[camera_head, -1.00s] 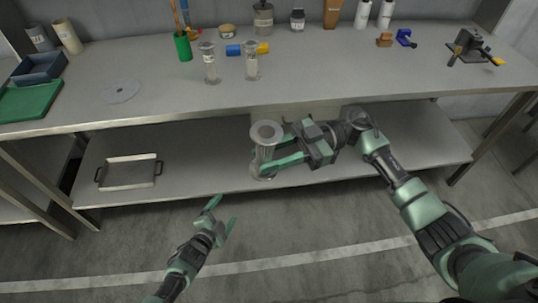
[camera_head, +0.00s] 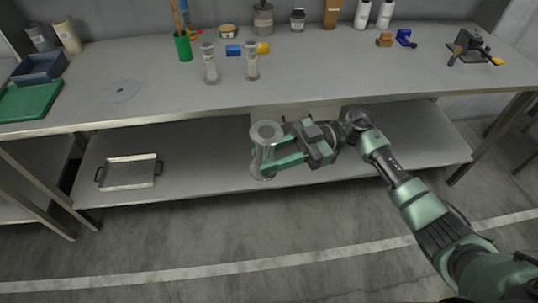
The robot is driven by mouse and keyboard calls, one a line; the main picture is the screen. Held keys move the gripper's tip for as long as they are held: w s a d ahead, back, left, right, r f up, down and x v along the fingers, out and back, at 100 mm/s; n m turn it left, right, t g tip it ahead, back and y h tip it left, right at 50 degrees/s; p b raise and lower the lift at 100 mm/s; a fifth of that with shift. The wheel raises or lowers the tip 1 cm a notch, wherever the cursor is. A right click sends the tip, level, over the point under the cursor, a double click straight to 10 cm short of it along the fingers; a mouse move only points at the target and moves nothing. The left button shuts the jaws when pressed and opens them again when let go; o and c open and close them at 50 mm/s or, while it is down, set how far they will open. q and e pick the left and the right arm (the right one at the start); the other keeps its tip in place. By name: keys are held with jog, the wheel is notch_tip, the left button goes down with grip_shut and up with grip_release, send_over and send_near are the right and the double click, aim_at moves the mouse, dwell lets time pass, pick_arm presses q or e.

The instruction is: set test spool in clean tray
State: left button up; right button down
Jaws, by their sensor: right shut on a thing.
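My right gripper (camera_head: 287,155) is shut on a flanged metal spool (camera_head: 266,131), held upright in front of the bench, over the lower shelf in the picture. Two similar spools stand upright on the bench top, one on the left (camera_head: 210,66) and one on the right (camera_head: 252,64). A shallow metal tray with dark handles (camera_head: 129,184) lies on the lower shelf at the left and looks empty. A green tray (camera_head: 30,102) lies on the bench at the far left. I cannot tell which of them is the clean tray. My left gripper is out of view.
The bench top (camera_head: 330,77) is clear along its front. A flat disc (camera_head: 121,91), a green cup (camera_head: 183,47), a blue bin (camera_head: 40,68) and a vise (camera_head: 470,46) stand on it. The lower shelf (camera_head: 205,175) is bare right of the metal tray.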

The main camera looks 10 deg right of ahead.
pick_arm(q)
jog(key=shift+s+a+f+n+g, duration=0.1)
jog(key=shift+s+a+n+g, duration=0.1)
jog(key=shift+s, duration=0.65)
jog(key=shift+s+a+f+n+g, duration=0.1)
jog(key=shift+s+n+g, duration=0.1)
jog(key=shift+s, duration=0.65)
